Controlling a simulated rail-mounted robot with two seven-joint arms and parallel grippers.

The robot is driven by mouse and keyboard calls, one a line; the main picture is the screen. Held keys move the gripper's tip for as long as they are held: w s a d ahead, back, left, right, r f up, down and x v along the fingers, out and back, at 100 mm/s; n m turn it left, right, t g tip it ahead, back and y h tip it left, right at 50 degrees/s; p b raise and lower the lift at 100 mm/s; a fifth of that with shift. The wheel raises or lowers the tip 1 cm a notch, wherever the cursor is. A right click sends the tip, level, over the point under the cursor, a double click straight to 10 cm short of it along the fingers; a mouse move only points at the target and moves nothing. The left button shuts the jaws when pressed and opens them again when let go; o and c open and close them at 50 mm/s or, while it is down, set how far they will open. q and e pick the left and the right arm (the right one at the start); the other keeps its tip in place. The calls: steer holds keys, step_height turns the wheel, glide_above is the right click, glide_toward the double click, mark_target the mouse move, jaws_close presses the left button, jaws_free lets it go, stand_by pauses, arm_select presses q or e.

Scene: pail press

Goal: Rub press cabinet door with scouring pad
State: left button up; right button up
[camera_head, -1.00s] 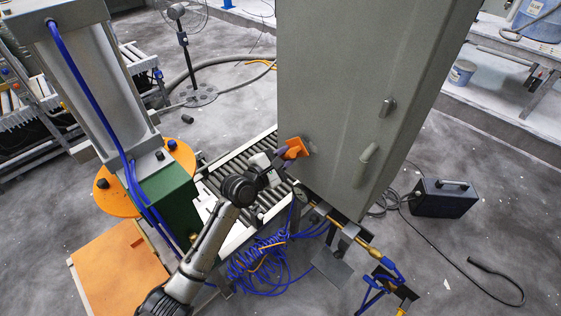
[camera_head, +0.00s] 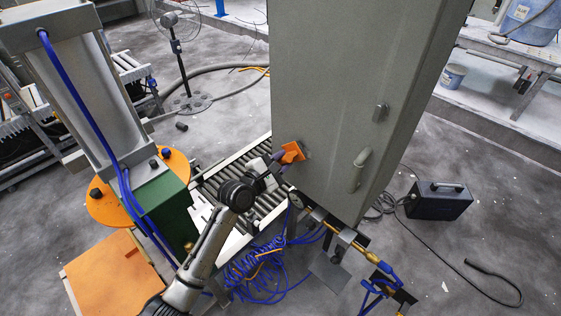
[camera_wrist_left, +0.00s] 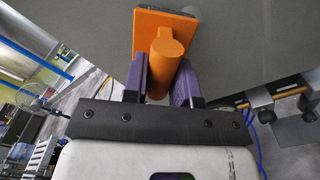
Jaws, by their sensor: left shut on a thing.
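The grey press cabinet door (camera_head: 325,95) stands upright in the middle of the head view, with two handles on its right part. My left gripper (camera_head: 280,159) is at the door's lower left part. Its purple fingers are shut on the orange handle of the scouring pad (camera_head: 292,152). In the left wrist view, the pad (camera_wrist_left: 163,35) has an orange back plate and a dark face turned to the grey door (camera_wrist_left: 245,40). The pad appears to be against the door, but the contact face is mostly hidden. My right gripper is not in view.
A roller conveyor (camera_head: 235,178) runs behind my left arm. The green press base with an orange disc (camera_head: 172,165) stands left. Blue coiled hose (camera_head: 255,275) and brass piping (camera_head: 345,240) lie below the cabinet. A dark box (camera_head: 438,200) sits on the floor at right.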

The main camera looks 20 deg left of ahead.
mark_target(299, 158)
arm_select(q)
steer(key=shift+w+d, duration=0.25)
steer(key=shift+w, duration=0.4)
steer(key=shift+d, duration=0.1)
steer(key=shift+s+d+r+p, duration=0.2)
steer(key=shift+s+d+p, duration=0.15)
steer(key=shift+d+p, duration=0.5)
steer(key=shift+s+d+f+p, duration=0.2)
steer(key=shift+d+f+p, duration=0.15)
steer(key=shift+p, duration=0.65)
steer(key=shift+w+a+b, duration=0.25)
steer(key=shift+w+a, duration=0.05)
steer(key=shift+a, duration=0.35)
steer(key=shift+w+a+b, duration=0.25)
steer(key=shift+w+a, duration=0.05)
steer(key=shift+a, duration=0.35)
steer(key=shift+r, duration=0.1)
